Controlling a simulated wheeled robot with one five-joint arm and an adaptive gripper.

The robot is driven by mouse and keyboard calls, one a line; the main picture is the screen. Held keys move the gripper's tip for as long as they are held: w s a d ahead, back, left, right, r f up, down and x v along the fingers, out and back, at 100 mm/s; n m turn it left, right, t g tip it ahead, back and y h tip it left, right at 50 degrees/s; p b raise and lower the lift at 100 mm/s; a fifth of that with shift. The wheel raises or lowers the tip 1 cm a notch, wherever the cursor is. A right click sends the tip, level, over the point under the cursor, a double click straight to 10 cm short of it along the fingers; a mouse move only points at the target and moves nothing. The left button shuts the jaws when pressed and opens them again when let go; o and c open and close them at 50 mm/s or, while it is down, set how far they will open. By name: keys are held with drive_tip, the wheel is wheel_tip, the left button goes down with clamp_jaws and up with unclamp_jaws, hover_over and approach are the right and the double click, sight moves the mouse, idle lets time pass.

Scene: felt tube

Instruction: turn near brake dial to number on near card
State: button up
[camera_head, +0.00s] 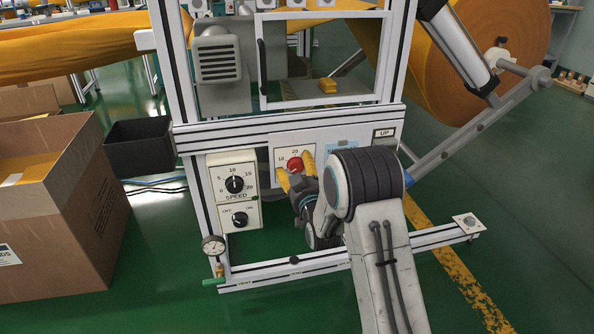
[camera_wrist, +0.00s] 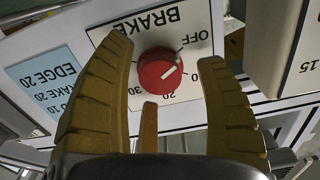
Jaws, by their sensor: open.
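The brake dial is a red round knob (camera_head: 295,164) on a white panel under the machine's frame. In the wrist view, upside down, the red knob (camera_wrist: 160,68) has a white mark pointing to upper right, toward OFF. Numbers 20 and 30 show around it; another is partly hidden by a finger. A pale blue card (camera_wrist: 45,88) beside it reads EDGE 20 and BRAKE 20, with another line ending in 10 partly cut off. It also shows in the head view (camera_head: 342,146). My gripper (camera_head: 296,168) is open, its yellow fingers (camera_wrist: 164,54) on either side of the knob; contact is unclear.
A SPEED dial (camera_head: 235,185) and an OFF/ON switch (camera_head: 240,219) sit left of the brake panel. A gauge (camera_head: 213,245) stands low on the left. A black bin (camera_head: 140,146) and cardboard box (camera_head: 75,230) stand further left. An UP sign (camera_head: 384,133) is at right.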

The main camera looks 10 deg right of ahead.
drive_tip(key=shift+w, duration=0.3)
drive_tip(key=c, duration=1.2)
